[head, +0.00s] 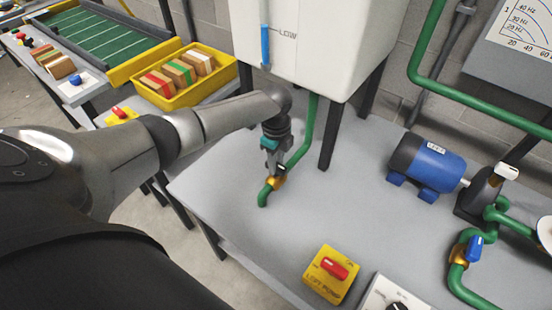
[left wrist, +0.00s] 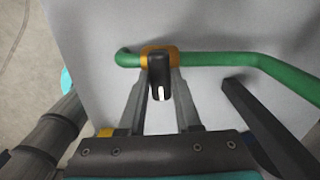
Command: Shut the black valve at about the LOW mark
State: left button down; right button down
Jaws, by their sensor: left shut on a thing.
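The black valve handle (left wrist: 158,72) with a white stripe sits on an orange valve body (head: 276,182) on a green pipe (head: 308,140) under the white tank (head: 330,45). In the left wrist view the handle points across the pipe. My left gripper (head: 276,170) is shut on the handle; its fingers (left wrist: 158,88) lie on both sides of it. In the head view the gripper hides most of the handle. The tank's blue level gauge (head: 265,46) has its blue top close to the LOW mark (head: 287,33).
A yellow box with a red switch (head: 328,273) stands at the grey table's front. A blue motor (head: 428,165) and a blue-handled valve (head: 474,248) are to the right. A yellow bin of blocks (head: 222,73) is behind my left arm. The table middle is clear.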

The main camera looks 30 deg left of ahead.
pick_arm(q)
jog(key=shift+m, duration=0.5)
jog(key=c, duration=0.6)
grip_release()
jog(key=shift+r, duration=0.15)
notch_tip(320, 180, up, 15)
jog(key=p, duration=0.3)
